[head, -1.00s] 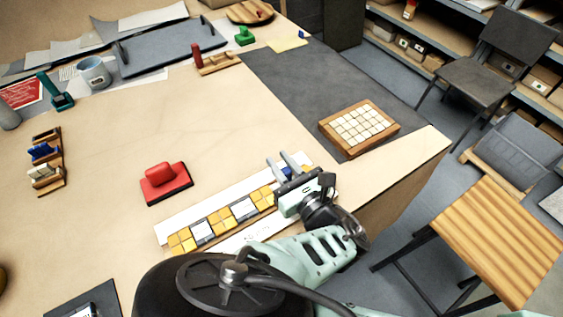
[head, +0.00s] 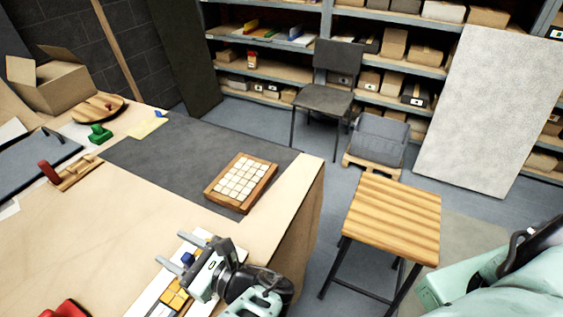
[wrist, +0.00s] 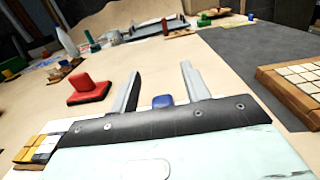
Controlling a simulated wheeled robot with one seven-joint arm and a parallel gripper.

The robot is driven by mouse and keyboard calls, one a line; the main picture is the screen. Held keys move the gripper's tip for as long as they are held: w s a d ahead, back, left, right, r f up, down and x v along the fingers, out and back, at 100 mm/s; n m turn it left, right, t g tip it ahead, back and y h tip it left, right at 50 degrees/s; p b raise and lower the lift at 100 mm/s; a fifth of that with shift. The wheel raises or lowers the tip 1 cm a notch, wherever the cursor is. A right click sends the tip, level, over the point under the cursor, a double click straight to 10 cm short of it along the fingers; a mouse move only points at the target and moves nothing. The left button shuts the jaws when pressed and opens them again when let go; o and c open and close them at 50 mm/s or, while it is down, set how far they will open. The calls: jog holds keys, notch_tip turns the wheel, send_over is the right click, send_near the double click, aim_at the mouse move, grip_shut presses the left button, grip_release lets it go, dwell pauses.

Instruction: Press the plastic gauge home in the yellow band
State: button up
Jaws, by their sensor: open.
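The mosaic panel lies near the table's front edge in the head view, with yellow tiles (head: 176,298) on a white strip. Its yellow, white and grey tiles also show at the left of the wrist view (wrist: 30,148). My gripper (head: 172,249) is over the panel's right end, its two fingers apart. A blue piece (wrist: 161,100) shows between the finger bases in the wrist view; it may be the plastic gauge. The fingers (wrist: 160,70) do not appear closed on it. Its lower part is hidden by my gripper, so I cannot tell how it is seated.
A red-handled block (wrist: 88,90) stands on the table beyond the panel. A wooden tray of white tiles (head: 240,182) sits on the grey mat (head: 165,150). Beyond the table's right edge are a slatted stool (head: 392,215) and a chair (head: 325,100). The table's middle is clear.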

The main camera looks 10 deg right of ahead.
notch_tip(320, 180, up, 8)
jog(key=f+p, duration=0.1)
jog(key=p, duration=0.5)
jog(key=w+d+f+m+t+h+b, duration=0.1)
jog(key=w+d+m+t+h+b, duration=0.2)
jog(key=d, duration=1.1)
jog(key=w+d+f+m+t+h+b, duration=0.1)
jog(key=w+d+m+t+h+b, duration=0.2)
jog(key=w+d+h, duration=0.6)
jog(key=shift+w+d+f+m+b, duration=0.4)
jog(key=shift+w+d+m+b, duration=0.4)
jog(key=shift+w+d+m, duration=1.35)
jog(key=shift+s+d+n, duration=0.25)
jog(key=shift+d+n, duration=0.25)
jog(key=shift+n, duration=0.15)
